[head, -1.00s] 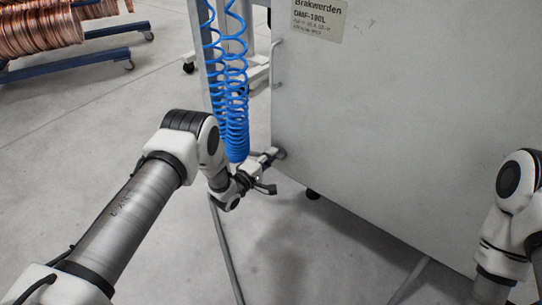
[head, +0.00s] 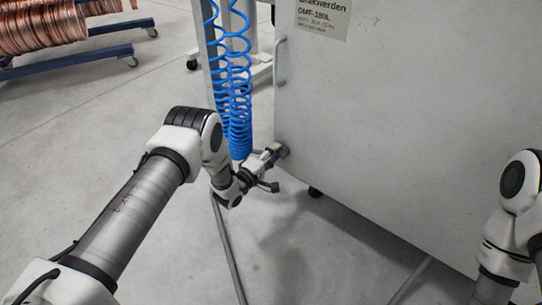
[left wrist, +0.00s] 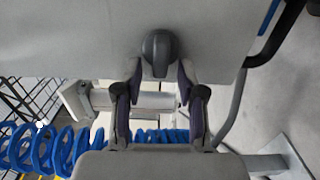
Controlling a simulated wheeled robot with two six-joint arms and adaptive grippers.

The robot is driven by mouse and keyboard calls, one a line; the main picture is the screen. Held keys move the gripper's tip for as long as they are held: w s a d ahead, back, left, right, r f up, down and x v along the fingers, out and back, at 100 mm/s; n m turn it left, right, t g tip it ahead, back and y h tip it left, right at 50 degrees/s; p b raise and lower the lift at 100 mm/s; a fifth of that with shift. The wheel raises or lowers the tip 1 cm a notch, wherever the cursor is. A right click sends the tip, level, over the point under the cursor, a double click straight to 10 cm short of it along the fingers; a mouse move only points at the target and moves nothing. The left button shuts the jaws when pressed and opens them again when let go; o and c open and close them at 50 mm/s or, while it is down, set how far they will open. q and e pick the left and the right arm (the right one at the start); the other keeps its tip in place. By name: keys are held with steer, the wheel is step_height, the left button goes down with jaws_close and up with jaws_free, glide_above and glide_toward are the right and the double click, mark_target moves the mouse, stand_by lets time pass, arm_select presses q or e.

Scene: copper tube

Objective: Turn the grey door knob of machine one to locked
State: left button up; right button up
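The grey door knob (left wrist: 160,52) is on the pale machine door in the left wrist view, its narrow handle pointing down in the picture. My left gripper (left wrist: 160,72) has its two fingers apart, one on each side of the handle's lower part. Narrow gaps seem to remain, and I cannot see firm contact. In the head view my left gripper (head: 270,157) is at the lower left corner of the machine door (head: 400,130); the knob is small and mostly covered there. My right arm shows at the right edge, but its gripper is out of view.
A blue coiled hose (head: 236,110) hangs by a grey post just behind my left gripper. A door handle (head: 279,62) is above it on the machine edge. Copper coils (head: 40,25) lie on a blue rack at the upper left. The floor in front is clear.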

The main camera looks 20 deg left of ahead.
arm_select(q)
steer(key=v, duration=1.1)
steer(key=shift+s, duration=0.4)
steer(key=shift+a, duration=0.1)
